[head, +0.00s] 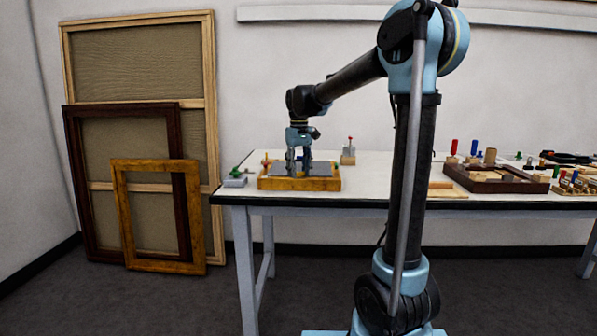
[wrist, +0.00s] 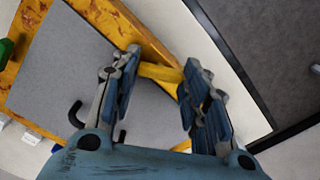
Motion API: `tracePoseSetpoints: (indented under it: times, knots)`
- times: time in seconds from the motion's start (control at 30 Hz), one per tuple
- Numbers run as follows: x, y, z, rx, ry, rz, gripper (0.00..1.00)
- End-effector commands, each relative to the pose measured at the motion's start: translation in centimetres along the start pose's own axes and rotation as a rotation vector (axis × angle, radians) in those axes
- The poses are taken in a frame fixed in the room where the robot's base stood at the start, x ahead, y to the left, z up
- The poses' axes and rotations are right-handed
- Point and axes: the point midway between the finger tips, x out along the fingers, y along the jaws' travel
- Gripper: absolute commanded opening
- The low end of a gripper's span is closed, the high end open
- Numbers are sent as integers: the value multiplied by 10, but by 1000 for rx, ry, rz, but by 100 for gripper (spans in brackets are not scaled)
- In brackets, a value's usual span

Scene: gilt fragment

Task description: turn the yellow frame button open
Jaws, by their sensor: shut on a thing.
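The gilt wooden frame (head: 285,184) lies flat near the left end of the white table, with a grey panel (wrist: 60,75) inside it. The yellow frame button (wrist: 160,73) is a short bar at the inner edge of a frame rail (wrist: 142,32). My gripper (wrist: 164,64) is shut on the yellow button, one finger at each end of the bar in the wrist view. In the head view my gripper (head: 299,170) points down over the frame and hides the button. Black hooks (wrist: 76,115) stand on the panel.
A green-topped piece (head: 236,176) stands left of the frame, and a small block with a red-tipped pin (head: 349,153) behind it. A brown tray (head: 490,180) of coloured pegs is to the right.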

Motion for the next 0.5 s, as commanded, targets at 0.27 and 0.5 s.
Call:
tracePoseSetpoints:
  times: [0.27, 0.5]
  knots:
    - [-1, 2, -2, 254, 5, 3, 18]
    - [-1, 2, -2, 433, 5, 2, 18]
